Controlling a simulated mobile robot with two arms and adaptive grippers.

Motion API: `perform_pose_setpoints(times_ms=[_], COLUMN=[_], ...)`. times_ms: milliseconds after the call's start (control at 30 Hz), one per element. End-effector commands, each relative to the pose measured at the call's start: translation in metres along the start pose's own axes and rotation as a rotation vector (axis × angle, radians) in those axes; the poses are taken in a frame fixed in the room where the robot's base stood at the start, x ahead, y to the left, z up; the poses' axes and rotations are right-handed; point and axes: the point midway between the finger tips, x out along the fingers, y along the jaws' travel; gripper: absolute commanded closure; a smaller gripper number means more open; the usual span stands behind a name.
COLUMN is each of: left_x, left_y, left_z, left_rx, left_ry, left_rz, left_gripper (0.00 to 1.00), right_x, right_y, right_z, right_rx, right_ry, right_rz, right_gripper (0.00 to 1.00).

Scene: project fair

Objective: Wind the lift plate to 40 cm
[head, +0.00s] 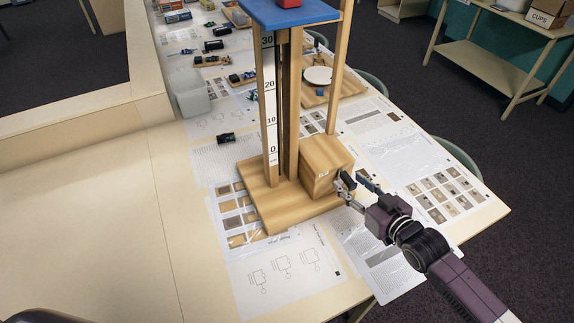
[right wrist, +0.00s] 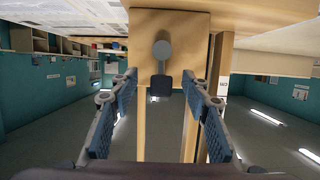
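The wooden lift tower (head: 287,110) stands on its wooden base on the table. Its blue lift plate (head: 268,13), with a red block (head: 283,3) on it, is at the top edge of the head view, a little above the 30 mark of the white scale (head: 270,100). No 40 mark is visible. A wooden box (head: 325,165) sits at the tower's foot. In the right wrist view its grey crank (right wrist: 161,52) carries a black handle (right wrist: 162,84). My right gripper (head: 357,184) is open by the box, its fingers (right wrist: 168,102) apart either side of the handle, not touching it. My left gripper is out of view.
Printed sheets (head: 285,270) cover the table around the base. A grey container (head: 193,97) and a small dark object (head: 226,138) lie left of the tower. A round white disc (head: 318,75) stands behind. The table (head: 100,230) is bare at left.

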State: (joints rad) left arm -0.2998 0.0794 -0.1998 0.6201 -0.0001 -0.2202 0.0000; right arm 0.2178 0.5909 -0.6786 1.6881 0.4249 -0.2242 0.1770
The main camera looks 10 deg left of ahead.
Motion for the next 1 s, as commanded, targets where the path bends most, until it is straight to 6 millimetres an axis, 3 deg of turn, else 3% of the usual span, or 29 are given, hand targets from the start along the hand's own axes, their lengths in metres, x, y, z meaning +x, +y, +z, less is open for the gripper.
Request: perform_pose_setpoints(times_ms=[267,1000], left_x=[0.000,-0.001], left_y=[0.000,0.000], left_z=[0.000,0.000], left_rx=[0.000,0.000], left_ry=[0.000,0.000], left_rz=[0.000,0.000], left_gripper=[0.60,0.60], right_x=[-0.002,-0.061], right_y=[0.000,-0.001], right_z=[0.001,0.002], right_rx=[0.001,0.000], right_ry=[-0.002,-0.003], right_rz=[0.000,0.000], right_gripper=[0.56,0.56])
